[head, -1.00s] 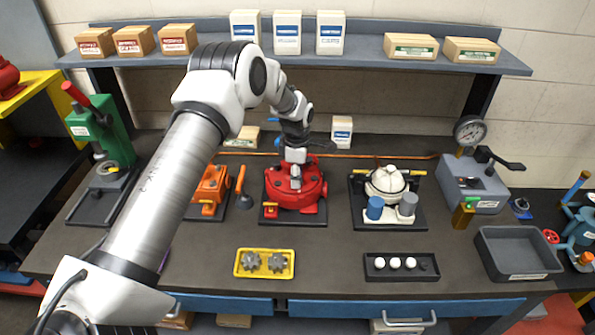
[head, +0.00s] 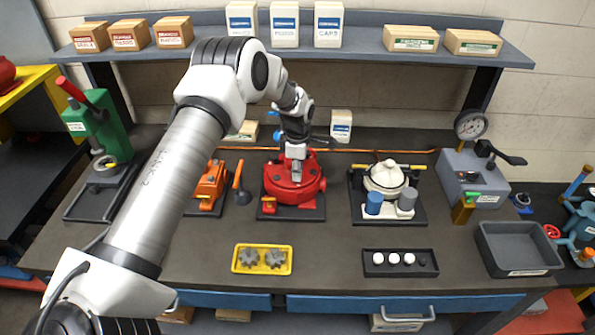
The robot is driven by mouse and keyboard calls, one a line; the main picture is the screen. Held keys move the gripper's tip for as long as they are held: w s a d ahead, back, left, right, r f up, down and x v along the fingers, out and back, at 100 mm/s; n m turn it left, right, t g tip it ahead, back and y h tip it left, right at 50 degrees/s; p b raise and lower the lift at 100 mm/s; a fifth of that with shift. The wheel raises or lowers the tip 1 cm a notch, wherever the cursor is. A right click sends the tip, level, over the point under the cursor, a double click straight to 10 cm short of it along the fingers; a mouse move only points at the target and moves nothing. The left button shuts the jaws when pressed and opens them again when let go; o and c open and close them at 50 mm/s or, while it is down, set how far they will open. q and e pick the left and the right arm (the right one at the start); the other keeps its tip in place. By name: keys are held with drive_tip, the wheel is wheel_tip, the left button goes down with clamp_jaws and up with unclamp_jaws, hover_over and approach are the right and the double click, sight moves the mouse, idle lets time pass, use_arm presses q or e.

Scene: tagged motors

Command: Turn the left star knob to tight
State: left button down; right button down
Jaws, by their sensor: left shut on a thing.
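A red motor housing (head: 277,184) stands on a dark base plate at the middle of the bench in the head view. Two grey star-shaped parts (head: 275,258) lie in a yellow tray (head: 237,268) in front of the motor. My right gripper is not in view.
An orange motor (head: 208,184) stands left of the red one. A white motor (head: 386,176) with blue and grey cylinders stands to the right. A black tray (head: 400,273) holds white caps. A grey bin (head: 517,233) is at the right.

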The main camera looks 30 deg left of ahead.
use_arm(q)
drive_tip(key=m+b, duration=0.1)
drive_tip(key=m, duration=0.1)
drive_tip(key=shift+m, duration=0.3)
drive_tip(key=m+b, duration=0.1)
drive_tip(key=m, duration=0.2)
drive_tip(key=shift+m, duration=0.4)
drive_tip(key=m+b, duration=0.1)
drive_tip(key=m, duration=0.3)
drive_tip(key=shift+a, duration=0.15)
drive_tip(key=m, duration=0.3)
drive_tip(key=shift+s+b, duration=0.15)
drive_tip(key=shift+b, duration=0.15)
idle(0.3)
